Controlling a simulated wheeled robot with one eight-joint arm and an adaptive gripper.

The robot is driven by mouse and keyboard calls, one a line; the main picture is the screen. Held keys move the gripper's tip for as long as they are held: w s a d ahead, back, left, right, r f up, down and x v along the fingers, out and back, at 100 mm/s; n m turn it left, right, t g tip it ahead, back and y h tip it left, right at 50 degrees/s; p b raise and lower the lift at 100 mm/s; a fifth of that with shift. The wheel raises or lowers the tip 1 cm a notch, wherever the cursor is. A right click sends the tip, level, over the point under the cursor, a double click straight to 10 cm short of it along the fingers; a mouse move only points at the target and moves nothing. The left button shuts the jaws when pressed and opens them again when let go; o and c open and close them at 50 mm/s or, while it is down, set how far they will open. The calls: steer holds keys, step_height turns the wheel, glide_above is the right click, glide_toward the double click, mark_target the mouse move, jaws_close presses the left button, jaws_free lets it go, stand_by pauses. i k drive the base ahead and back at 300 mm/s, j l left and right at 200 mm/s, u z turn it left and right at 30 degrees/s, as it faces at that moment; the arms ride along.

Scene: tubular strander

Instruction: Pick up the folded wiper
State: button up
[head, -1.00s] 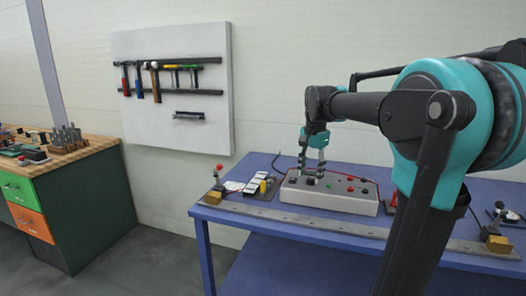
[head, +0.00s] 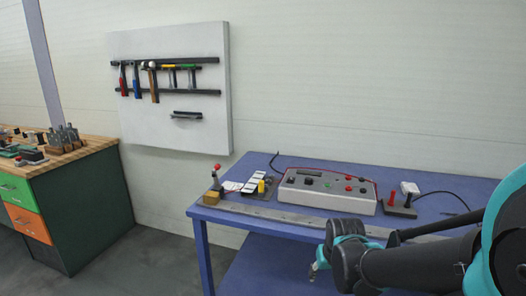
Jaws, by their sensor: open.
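I cannot single out the folded wiper for certain. A flat white piece (head: 232,186) lies at the left of the table. My gripper (head: 316,270) is low in the picture, in front of the table's front edge, apart from both white items. It is open and looks empty, its fingers partly hidden by my wrist.
A grey control box (head: 326,191) with knobs stands mid-table. A metal rail (head: 270,214) runs along the front edge, with a red-topped clamp (head: 215,185) at its left end. A yellow item (head: 261,186) stands by the box. A wooden-topped cabinet (head: 85,195) is at left.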

mark_target(406, 187)
steer(key=z, duration=1)
